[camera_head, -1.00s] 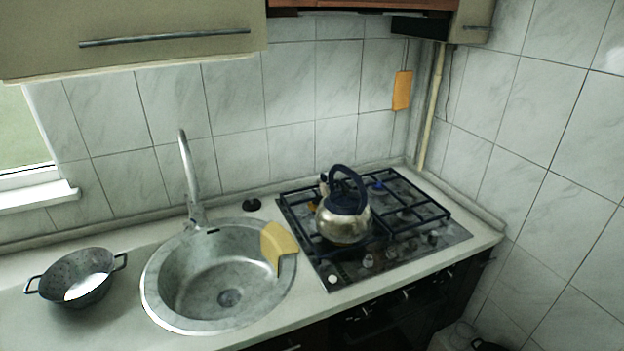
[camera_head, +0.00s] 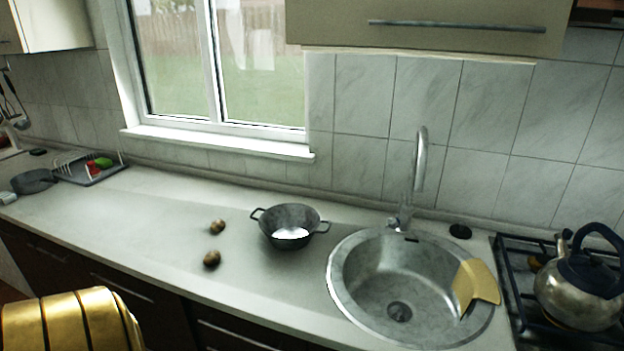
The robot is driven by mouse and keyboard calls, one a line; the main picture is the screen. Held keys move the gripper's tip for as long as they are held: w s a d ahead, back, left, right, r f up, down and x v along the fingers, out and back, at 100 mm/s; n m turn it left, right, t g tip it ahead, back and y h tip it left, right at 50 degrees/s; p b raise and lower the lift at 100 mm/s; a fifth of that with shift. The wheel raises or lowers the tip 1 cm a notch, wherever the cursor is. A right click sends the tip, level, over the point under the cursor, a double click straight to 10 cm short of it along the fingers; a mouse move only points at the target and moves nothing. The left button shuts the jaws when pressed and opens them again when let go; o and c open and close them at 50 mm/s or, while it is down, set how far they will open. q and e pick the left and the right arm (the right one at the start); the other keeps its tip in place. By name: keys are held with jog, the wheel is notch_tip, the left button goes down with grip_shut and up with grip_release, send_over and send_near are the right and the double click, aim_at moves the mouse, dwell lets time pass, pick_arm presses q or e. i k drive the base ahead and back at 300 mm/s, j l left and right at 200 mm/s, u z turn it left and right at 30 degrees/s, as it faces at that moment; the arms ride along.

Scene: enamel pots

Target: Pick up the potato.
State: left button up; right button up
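Two small brown potatoes lie on the counter left of the grey pot. One potato (camera_head: 211,258) is nearer the front edge; the other potato (camera_head: 217,227) is a little farther back. They are apart from each other and from the pot. Neither of my grippers shows in the head view, so I cannot see their state.
The two-handled pot (camera_head: 290,224) stands between the potatoes and the round sink (camera_head: 340,288). A yellow cloth (camera_head: 474,284) hangs over the sink's rim. A kettle (camera_head: 580,290) stands on the stove. A dish rack (camera_head: 92,168) and a pan (camera_head: 34,181) are at the far left.

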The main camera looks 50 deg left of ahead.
aim_at(218, 225)
jog(key=u, duration=2.1)
jog(key=i+j+z, duration=0.1)
jog(key=i+j, duration=0.25)
jog(key=j, duration=0.3)
jog(key=i+j+z, duration=0.15)
jog(key=j, duration=0.2)
jog(key=i+j+z, duration=0.1)
jog(key=i+j, duration=0.15)
jog(key=i+j+z, duration=0.1)
jog(key=j, duration=0.35)
